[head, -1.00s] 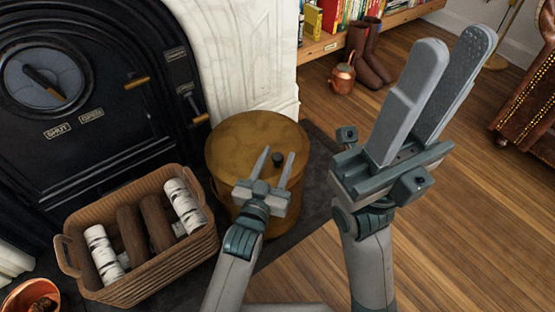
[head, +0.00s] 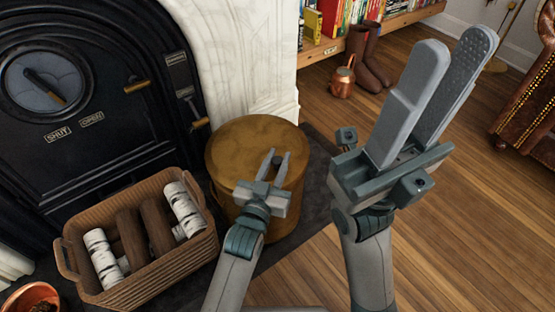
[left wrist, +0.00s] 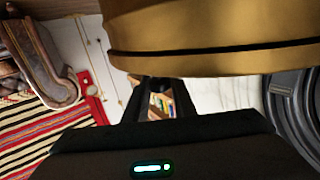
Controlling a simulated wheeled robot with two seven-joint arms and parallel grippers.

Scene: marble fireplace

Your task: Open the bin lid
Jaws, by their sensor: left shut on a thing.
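The bin (head: 262,222) is a round, brass-coloured drum beside the fireplace. Its flat lid (head: 240,140) lies on top, with a small dark knob (head: 277,161). My left gripper (head: 277,156) is over the lid with its fingers shut on the knob. In the left wrist view the brass side of the bin (left wrist: 220,25) fills the top, crossed by a dark line; the knob (left wrist: 158,83) is small and dark between the fingers. My right gripper (head: 456,42) is raised in front of the camera, open and empty.
A wicker basket of logs (head: 150,268) stands left of the bin, near the black stove (head: 90,150). A white marble surround (head: 240,60) rises behind the bin. Boots (head: 370,60) and a copper jug (head: 342,82) stand further back.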

